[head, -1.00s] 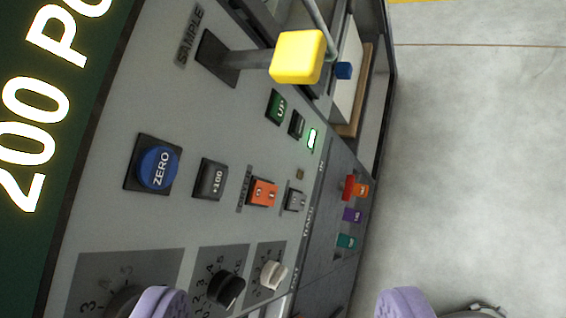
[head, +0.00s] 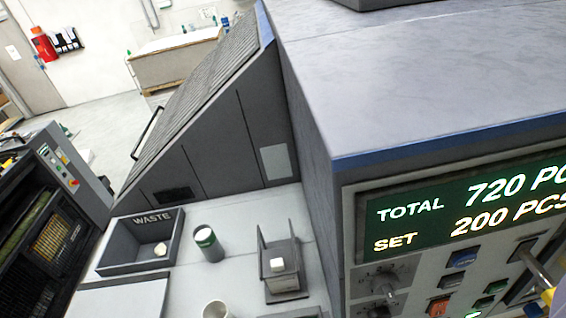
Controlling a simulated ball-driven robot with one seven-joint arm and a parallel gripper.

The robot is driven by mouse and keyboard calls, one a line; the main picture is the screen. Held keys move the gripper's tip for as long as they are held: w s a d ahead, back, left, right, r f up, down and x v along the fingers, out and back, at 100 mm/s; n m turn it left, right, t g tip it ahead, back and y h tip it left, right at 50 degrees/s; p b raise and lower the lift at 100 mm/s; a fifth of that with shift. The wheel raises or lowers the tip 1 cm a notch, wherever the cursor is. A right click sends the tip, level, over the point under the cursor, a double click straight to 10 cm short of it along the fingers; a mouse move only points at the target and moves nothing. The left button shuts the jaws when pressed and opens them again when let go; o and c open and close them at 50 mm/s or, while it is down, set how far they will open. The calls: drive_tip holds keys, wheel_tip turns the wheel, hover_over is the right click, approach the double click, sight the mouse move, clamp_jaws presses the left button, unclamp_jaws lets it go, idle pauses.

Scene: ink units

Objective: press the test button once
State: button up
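The control panel (head: 413,262) shows at the lower right under a green display that reads TOTAL 720 and SET 200. A lavender sliver (head: 559,303) at the right edge, by the yellow knob, looks like part of my gripper. The rest of it is outside the picture, so its opening does not show.
A big grey cabinet (head: 410,60) rises behind. Open floor lies far left.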

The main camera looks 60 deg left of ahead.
drive_tip(key=shift+c, duration=0.4)
clamp_jaws()
idle(1.3)
